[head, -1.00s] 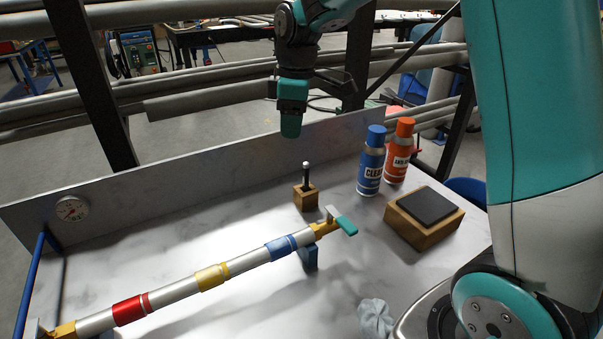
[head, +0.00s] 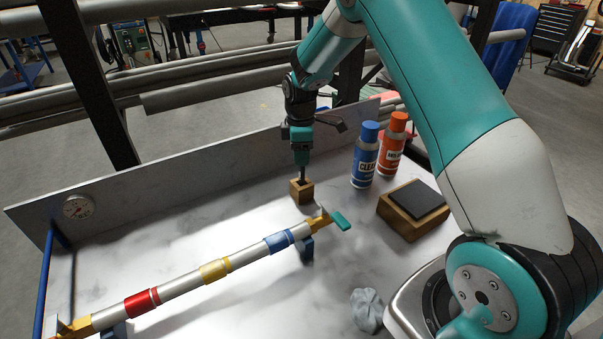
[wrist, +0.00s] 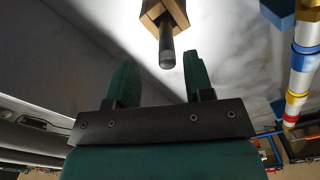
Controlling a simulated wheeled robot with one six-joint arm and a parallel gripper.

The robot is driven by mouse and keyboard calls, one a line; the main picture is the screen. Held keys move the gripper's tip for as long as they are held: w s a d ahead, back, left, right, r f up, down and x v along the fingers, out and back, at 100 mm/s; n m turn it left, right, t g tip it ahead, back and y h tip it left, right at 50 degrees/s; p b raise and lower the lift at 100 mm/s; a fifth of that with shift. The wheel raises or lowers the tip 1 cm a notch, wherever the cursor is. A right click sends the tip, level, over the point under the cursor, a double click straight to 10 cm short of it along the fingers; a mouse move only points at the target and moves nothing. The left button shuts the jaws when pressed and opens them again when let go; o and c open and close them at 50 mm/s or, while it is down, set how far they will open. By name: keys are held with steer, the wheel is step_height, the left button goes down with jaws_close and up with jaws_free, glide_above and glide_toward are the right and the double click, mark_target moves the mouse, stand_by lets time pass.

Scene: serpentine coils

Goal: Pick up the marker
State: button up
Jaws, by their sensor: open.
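The marker (head: 302,173) is a thin dark stick standing upright in a small wooden block (head: 301,191) on the grey table; its upper part is hidden by my gripper (head: 301,160) in the head view. In the wrist view, the marker (wrist: 166,42) sticks out of the wooden block (wrist: 157,12), with its free end toward me. My gripper (wrist: 160,64) is open there, its two green fingers apart. The marker's end lies near the line between the fingertips, closer to the right one; I see no grip on it.
A blue spray can (head: 365,155) and an orange can (head: 391,145) stand to the right of the block. A wooden box with a black pad (head: 418,198) is further right. A banded pipe (head: 185,283) lies in front. A crumpled grey cloth (head: 367,310) lies near the front.

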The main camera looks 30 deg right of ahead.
mark_target(302, 169)
steer(key=f+p, duration=0.1)
steer(key=f, duration=0.1)
steer(key=s+f+p, duration=0.1)
steer(key=f, duration=0.1)
steer(key=shift+f+p, duration=0.2)
steer(key=shift+p, duration=0.1)
steer(key=shift+f, duration=0.4)
steer(key=shift+w, duration=0.1)
steer(key=shift+c, duration=0.5)
jaws_close()
